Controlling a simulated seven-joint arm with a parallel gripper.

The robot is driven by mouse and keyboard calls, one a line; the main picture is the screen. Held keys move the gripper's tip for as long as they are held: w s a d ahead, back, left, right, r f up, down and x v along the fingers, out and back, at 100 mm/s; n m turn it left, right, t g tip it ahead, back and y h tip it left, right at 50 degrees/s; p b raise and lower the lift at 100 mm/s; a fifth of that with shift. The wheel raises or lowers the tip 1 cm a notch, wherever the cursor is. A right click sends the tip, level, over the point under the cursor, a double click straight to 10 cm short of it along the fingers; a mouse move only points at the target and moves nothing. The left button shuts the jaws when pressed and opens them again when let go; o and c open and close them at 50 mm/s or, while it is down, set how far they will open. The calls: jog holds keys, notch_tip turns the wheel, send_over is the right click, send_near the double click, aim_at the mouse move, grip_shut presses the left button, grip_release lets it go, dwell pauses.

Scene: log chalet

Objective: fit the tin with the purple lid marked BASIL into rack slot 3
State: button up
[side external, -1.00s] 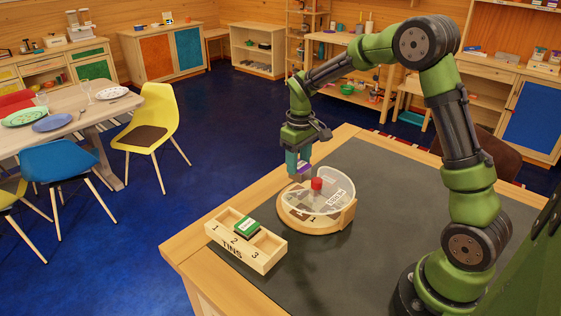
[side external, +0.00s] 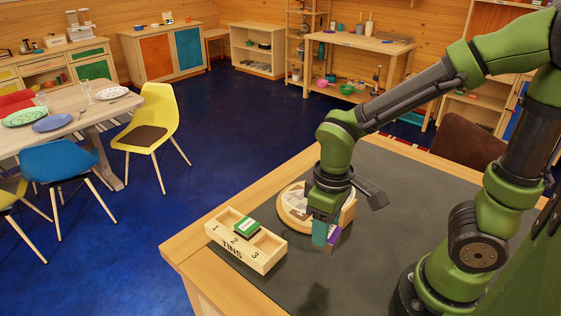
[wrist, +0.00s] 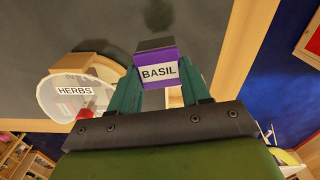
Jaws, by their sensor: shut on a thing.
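My gripper (side external: 321,236) is shut on the BASIL tin (side external: 333,236), holding it above the dark mat to the right of the rack. In the wrist view the tin (wrist: 158,70) sits between the fingertips, its white BASIL label facing the camera and purple showing above and below the label. The wooden rack (side external: 246,259), marked TINS, has slots numbered 1, 2 and 3. A tin with a green lid (side external: 247,228) is in slot 2. Slots 1 and 3 look empty. The gripper and tin are apart from the rack.
A round wooden holder (side external: 291,209) stands behind my gripper, partly hidden by it. Its clear cover (wrist: 52,98), with a HERBS label and red knob, shows in the wrist view. The dark mat (side external: 385,185) is otherwise largely clear. The table's wooden edge runs left of the rack.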

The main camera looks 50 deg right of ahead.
jog(key=s+f+m, duration=0.1)
jog(key=s+f, duration=0.1)
jog(key=s, duration=0.1)
send_over(266, 249)
jog(key=shift+d+f, duration=0.1)
jog(key=shift+f, duration=2.55)
jog(key=shift+f, duration=0.2)
jog(key=o, duration=1.1)
